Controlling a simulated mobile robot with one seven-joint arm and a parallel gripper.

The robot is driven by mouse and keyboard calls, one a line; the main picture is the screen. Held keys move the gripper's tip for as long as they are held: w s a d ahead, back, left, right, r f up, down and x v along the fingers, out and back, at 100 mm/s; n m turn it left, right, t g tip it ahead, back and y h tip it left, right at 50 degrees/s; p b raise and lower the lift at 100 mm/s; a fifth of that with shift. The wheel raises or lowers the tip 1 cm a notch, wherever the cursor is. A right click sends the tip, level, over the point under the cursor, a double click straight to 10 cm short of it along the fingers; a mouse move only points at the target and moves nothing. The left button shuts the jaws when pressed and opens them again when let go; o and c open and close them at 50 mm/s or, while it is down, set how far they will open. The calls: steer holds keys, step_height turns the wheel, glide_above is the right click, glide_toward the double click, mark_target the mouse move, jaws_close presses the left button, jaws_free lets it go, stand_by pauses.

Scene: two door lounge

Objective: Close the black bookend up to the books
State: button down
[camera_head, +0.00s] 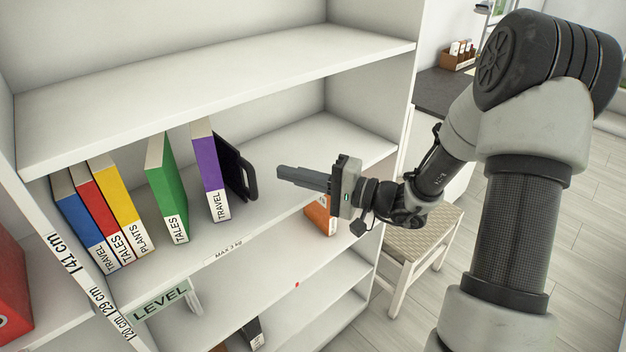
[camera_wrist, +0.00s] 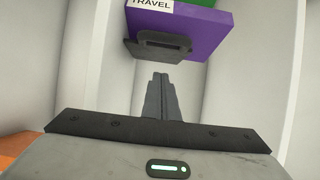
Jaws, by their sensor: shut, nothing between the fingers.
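The black bookend (camera_head: 236,168) stands on the middle shelf, right beside the purple book (camera_head: 209,172). In the wrist view the bookend (camera_wrist: 158,50) lies close along the purple book (camera_wrist: 185,30); whether they touch is unclear. The green book (camera_head: 168,188) stands a gap to the left of the purple one. The yellow (camera_head: 118,205), red (camera_head: 96,212) and blue (camera_head: 78,220) books stand together farther left, with another gap before the green one. My gripper (camera_head: 281,173) is shut and empty, to the right of the bookend and apart from it, fingers pointing at it.
The shelf board (camera_head: 340,140) is bare to the right of the bookend. The upper shelf (camera_head: 220,85) overhangs the books. An orange book (camera_head: 320,217) stands on a lower shelf below my gripper. A woven stool (camera_head: 425,232) is on the floor at right.

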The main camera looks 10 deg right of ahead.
steer(key=shift+x, duration=0.95)
steer(key=shift+s+a, duration=0.4)
steer(key=shift+s, duration=0.2)
steer(key=shift+s+a, duration=0.45)
steer(key=shift+s, duration=0.15)
steer(key=shift+s+a, duration=0.35)
steer(key=shift+a, duration=0.05)
steer(key=shift+s+a, duration=0.1)
